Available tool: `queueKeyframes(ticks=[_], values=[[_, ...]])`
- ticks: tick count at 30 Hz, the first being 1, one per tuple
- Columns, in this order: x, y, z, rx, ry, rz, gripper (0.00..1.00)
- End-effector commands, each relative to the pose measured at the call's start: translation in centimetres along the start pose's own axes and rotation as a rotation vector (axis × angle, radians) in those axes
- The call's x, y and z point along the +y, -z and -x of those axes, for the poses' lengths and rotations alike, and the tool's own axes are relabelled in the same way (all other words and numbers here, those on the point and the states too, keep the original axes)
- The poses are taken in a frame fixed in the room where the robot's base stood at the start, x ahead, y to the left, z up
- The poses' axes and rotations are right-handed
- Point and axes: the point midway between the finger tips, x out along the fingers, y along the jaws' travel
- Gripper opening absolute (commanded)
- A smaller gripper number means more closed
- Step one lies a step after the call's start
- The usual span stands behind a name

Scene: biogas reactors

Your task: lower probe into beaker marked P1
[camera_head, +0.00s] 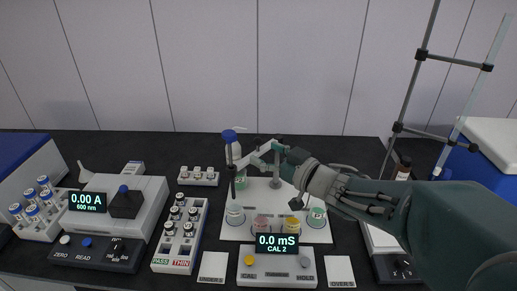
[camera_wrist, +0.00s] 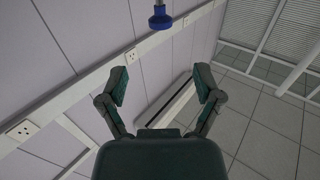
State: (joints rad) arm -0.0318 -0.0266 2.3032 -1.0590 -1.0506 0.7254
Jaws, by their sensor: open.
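The blue-topped probe (camera_head: 229,136) stands upright at the left of a small stand on a white tray, its lower part above or behind a white-topped beaker (camera_head: 235,215). I cannot tell whether its tip is inside anything. Beakers with pink (camera_head: 262,222), yellow (camera_head: 293,225) and green (camera_head: 317,215) contents or tops stand along the tray's front. No P1 mark is legible. My gripper (camera_head: 291,179) is open and empty above the tray's right part, right of the probe. In the wrist view my gripper (camera_wrist: 162,84) is spread, with a blue knob (camera_wrist: 160,19) beyond it.
A meter (camera_head: 277,243) reading 0.0 mS, CAL 2, stands in front of the tray, between two labelled cards. Vial racks (camera_head: 180,233) and a photometer (camera_head: 118,205) are at left. A tall clamp stand (camera_head: 409,85) rises at right behind my arm.

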Motion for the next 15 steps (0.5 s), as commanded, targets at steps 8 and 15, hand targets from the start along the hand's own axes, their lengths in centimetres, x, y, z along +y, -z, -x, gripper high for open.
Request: queueKeyframes(ticks=[8, 15], values=[[0.7, -0.6, -0.2, 0.000, -0.013, 0.010, 0.70], [6.2, -5.8, -1.2, -0.009, -0.141, 0.128, 0.70]])
